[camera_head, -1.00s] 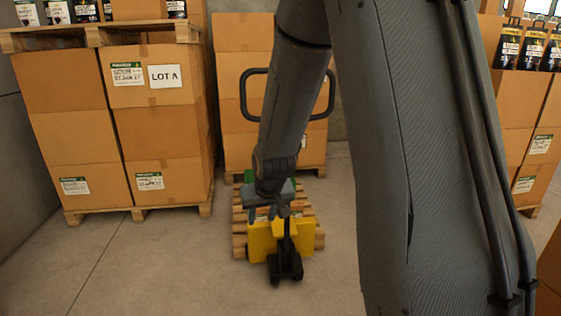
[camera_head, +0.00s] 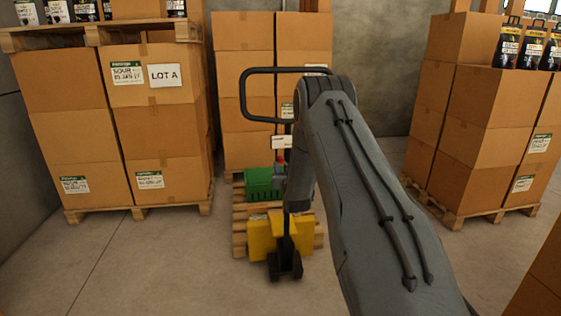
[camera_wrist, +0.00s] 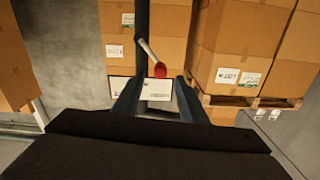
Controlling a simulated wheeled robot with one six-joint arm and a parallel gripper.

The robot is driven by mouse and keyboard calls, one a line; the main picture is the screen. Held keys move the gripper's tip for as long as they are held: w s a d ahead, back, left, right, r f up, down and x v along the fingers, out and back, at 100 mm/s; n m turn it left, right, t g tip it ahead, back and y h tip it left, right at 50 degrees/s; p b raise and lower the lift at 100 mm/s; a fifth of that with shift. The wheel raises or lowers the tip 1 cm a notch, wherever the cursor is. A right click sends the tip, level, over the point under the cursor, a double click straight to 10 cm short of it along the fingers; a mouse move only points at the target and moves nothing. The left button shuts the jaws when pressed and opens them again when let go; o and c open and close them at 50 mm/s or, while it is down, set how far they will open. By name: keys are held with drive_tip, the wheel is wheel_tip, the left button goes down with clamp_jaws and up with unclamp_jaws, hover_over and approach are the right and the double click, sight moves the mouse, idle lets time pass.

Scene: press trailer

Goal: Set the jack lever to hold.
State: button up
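The pallet jack has a black looped handle (camera_head: 246,97), a dark upright shaft and a yellow body (camera_head: 262,240). A white placard (camera_head: 281,142) sits on the shaft and also shows in the wrist view (camera_wrist: 122,88). The jack lever (camera_wrist: 148,50) is a pale rod ending in a red knob (camera_wrist: 160,70); in the head view a small red spot (camera_head: 281,157) shows just below the placard. My gripper (camera_wrist: 157,84) is open, its two fingers apart and empty. The knob appears ahead of and between the fingertips; contact cannot be told. In the head view my arm partly hides the shaft.
A wooden pallet (camera_head: 239,222) with a green crate (camera_head: 262,183) is behind the yellow body. Carton stacks stand at left (camera_head: 65,120), at the back (camera_head: 240,60) and at right (camera_head: 485,150). The floor (camera_head: 150,270) in front is clear.

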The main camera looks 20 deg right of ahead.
sight(281, 161)
drive_tip(key=shift+x, duration=3.45)
drive_tip(key=shift+c, duration=0.3)
drive_tip(key=c, duration=0.7)
drive_tip(key=shift+a, duration=0.15)
clamp_jaws()
